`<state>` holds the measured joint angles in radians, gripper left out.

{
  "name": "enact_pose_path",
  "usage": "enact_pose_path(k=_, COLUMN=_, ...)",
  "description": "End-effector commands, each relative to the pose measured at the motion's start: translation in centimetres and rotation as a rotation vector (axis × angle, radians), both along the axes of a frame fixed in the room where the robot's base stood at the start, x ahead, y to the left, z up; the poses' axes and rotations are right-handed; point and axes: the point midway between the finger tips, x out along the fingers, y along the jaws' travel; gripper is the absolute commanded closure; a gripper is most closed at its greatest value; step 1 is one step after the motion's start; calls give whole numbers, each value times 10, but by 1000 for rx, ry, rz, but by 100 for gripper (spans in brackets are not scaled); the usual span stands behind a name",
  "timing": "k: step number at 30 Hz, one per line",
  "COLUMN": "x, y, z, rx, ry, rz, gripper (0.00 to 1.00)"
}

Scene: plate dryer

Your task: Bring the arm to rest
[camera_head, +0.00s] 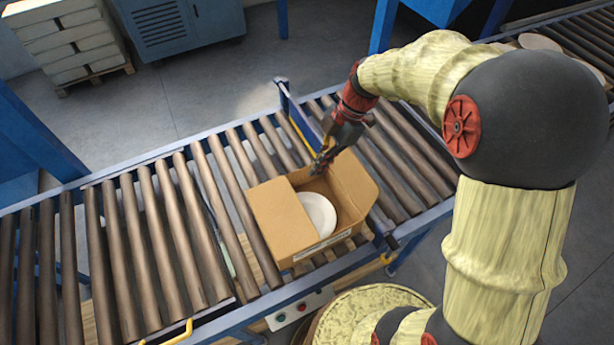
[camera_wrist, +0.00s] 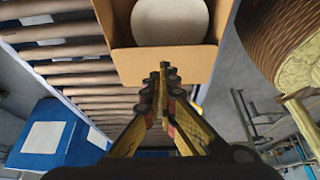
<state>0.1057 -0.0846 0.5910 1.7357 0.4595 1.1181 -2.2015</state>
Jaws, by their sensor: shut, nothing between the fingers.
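My gripper (camera_head: 320,166) is shut and empty above the back edge of an open cardboard box in the head view. In the wrist view the closed fingertips (camera_wrist: 164,68) point toward the box wall (camera_wrist: 140,66). The cardboard box (camera_head: 272,215) sits on the roller conveyor with its flaps open. A white plate (camera_head: 318,214) is inside the box, and the same plate shows at the top of the wrist view (camera_wrist: 170,22). My gripper is apart from the plate. Whether the fingers touch the box cannot be told.
The roller conveyor (camera_head: 165,240) runs from lower left to upper right. A blue frame with a yellow strip (camera_head: 297,125) crosses it behind the box. Buttons (camera_head: 300,307) sit on the front rail. Stacked pale goods (camera_head: 68,40) and a blue cabinet (camera_head: 165,30) stand behind on the floor.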

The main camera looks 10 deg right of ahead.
Motion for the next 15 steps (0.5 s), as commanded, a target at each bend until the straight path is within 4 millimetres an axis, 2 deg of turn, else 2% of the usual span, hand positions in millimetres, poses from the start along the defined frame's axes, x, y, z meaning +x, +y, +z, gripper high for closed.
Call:
enact_pose_path(k=6, x=3, y=-12, z=12, rx=0, ry=0, rz=0, gripper=100)
enact_pose_path(k=15, x=4, y=-13, z=13, rx=-3, ry=12, rz=-24, gripper=100)
